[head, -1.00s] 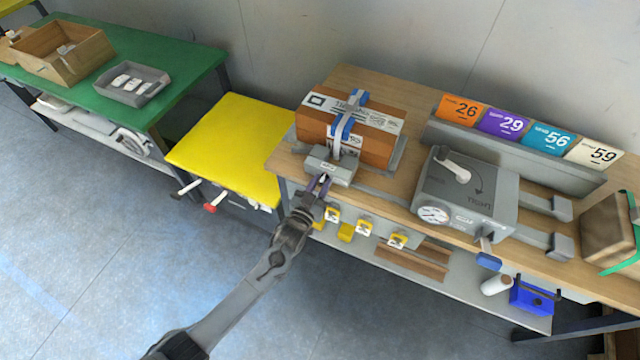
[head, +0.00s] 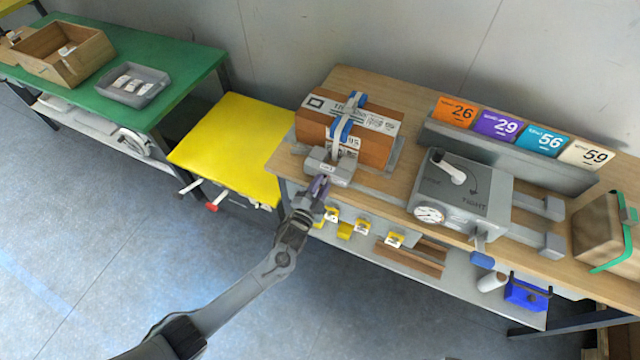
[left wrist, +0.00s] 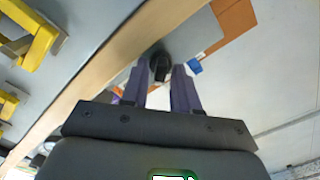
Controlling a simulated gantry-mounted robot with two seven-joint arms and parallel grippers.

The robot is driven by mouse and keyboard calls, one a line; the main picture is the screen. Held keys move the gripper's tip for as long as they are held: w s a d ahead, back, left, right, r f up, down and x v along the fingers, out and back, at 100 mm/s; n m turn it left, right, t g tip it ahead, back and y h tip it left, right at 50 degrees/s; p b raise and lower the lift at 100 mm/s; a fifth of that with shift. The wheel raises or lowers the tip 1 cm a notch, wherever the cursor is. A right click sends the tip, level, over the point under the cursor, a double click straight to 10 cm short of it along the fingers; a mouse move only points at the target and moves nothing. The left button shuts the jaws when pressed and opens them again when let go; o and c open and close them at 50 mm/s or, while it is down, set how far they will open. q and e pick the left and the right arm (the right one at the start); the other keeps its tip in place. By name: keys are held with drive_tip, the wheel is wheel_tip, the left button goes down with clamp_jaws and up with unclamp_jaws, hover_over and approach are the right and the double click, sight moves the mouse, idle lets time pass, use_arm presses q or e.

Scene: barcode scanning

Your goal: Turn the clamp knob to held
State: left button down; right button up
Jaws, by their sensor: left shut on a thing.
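The grey clamp block (head: 330,166) stands at the front edge of the wooden bench, in front of a brown box (head: 375,150) with a strap over it. Its small dark knob (left wrist: 160,66) shows in the left wrist view between my purple fingers; in the head view the fingers hide it. My left gripper (head: 320,184) reaches the front of the clamp from below and is shut on the knob; it also shows in the left wrist view (left wrist: 162,80). The clamp's label is too small to read. My right gripper is not in view.
A grey machine (head: 460,200) with a white lever and gauge stands right of the clamp. Yellow-tagged parts (head: 361,227) sit on the lower shelf beneath the bench edge. A yellow table (head: 230,145) is at left; the floor in front is clear.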

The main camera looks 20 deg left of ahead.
use_arm(q)
drive_tip(key=shift+f+m+p, duration=0.1)
drive_tip(key=shift+m+p, duration=0.65)
drive_tip(key=shift+m, duration=3.15)
drive_tip(key=c, duration=1.2)
unclamp_jaws()
drive_tip(key=shift+o, duration=0.2)
drive_tip(key=shift+f, duration=0.1)
